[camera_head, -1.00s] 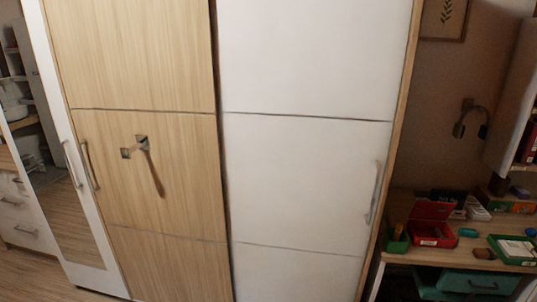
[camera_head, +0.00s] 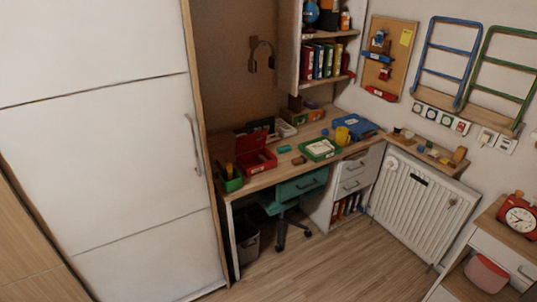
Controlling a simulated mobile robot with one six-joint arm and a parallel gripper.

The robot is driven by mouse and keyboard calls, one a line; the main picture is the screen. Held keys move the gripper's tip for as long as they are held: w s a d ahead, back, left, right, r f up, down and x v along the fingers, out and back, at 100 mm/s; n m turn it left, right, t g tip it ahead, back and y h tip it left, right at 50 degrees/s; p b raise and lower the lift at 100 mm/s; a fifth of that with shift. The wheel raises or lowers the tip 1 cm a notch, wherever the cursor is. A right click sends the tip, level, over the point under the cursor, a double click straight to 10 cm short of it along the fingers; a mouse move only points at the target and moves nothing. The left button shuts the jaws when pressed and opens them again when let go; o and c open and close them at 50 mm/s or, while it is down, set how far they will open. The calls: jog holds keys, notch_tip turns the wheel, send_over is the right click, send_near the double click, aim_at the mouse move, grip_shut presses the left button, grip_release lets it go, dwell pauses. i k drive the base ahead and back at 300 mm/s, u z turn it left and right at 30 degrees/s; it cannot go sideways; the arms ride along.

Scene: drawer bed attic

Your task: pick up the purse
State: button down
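I cannot make out anything that is clearly a purse. A rounded pink-red object (camera_head: 486,274) with a pale top sits on the lower shelf of the white and wood stand at the lower right; I cannot tell what it is. My gripper is not in view.
A tall white wardrobe (camera_head: 110,150) fills the left side. A red clock (camera_head: 518,215) tops the stand. Wood floor (camera_head: 325,265) is clear.

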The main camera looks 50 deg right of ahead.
aim_at(281, 149)
jog(key=z, duration=4.35)
jog(key=i, duration=0.1)
jog(key=u, duration=2.9)
jog(key=k, duration=0.95)
jog(key=u, duration=0.15)
jog(key=i, duration=0.65)
